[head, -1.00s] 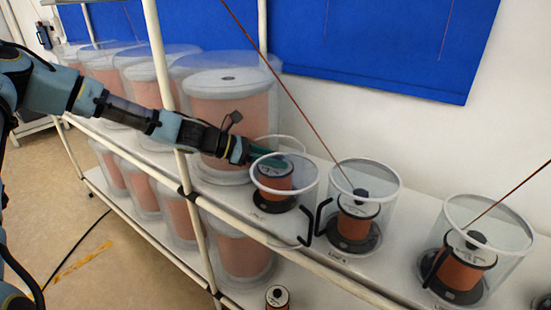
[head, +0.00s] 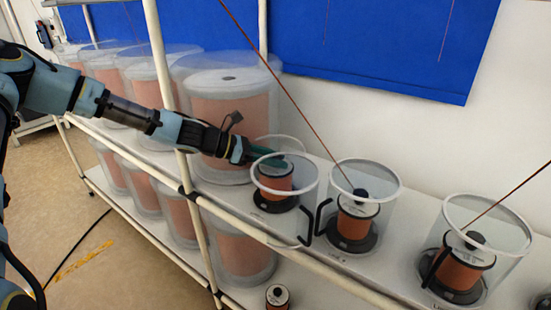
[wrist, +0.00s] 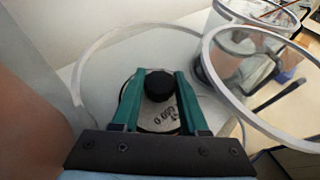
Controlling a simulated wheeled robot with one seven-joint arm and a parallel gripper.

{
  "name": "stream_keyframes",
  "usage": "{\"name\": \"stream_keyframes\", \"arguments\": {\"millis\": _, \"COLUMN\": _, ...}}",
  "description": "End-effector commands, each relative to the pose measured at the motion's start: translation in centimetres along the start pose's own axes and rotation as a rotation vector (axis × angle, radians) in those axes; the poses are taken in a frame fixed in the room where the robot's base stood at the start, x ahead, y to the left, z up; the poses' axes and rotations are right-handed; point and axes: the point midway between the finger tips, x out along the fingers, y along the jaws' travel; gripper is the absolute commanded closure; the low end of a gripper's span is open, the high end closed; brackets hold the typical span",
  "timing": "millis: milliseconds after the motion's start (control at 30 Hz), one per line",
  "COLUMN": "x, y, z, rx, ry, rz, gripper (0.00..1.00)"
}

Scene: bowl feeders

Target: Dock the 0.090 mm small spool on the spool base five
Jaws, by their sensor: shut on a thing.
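The small spool (head: 274,178) has copper wire and a pale top. Its top face (wrist: 160,122) reads "0.090" in the wrist view, beside a black round knob (wrist: 159,86). My gripper (head: 280,160) reaches in from the left and is shut on the spool, its green fingers (wrist: 154,85) on either side of the knob. The spool is upright, directly above a black round base (head: 272,206) on the shelf. I cannot tell whether it touches the base. A clear guard with a white rim (head: 254,175) stands around or in front of it.
Two more clear guards with spools stand to the right, the nearer one (head: 399,186) close by, the other (head: 527,240) further right. Thin wires rise from both. Big clear drums (head: 225,70) stand at left. A spool (head: 277,296) sits on the lower shelf.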

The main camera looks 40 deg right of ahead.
Motion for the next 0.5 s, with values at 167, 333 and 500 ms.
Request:
{"name": "stream_keyframes", "arguments": {"millis": 167, "x": 0.0, "y": 0.0, "z": 0.24, "rx": 0.002, "ry": -0.004, "rz": -0.001, "gripper": 1.0}}
{"name": "stream_keyframes", "arguments": {"millis": 333, "x": 0.06, "y": 0.0, "z": 0.11, "rx": 0.001, "ry": -0.004, "rz": -0.001, "gripper": 1.0}}
{"name": "stream_keyframes", "arguments": {"millis": 500, "x": 0.16, "y": 0.01, "z": -0.14, "rx": 0.001, "ry": -0.004, "rz": -0.001, "gripper": 1.0}}
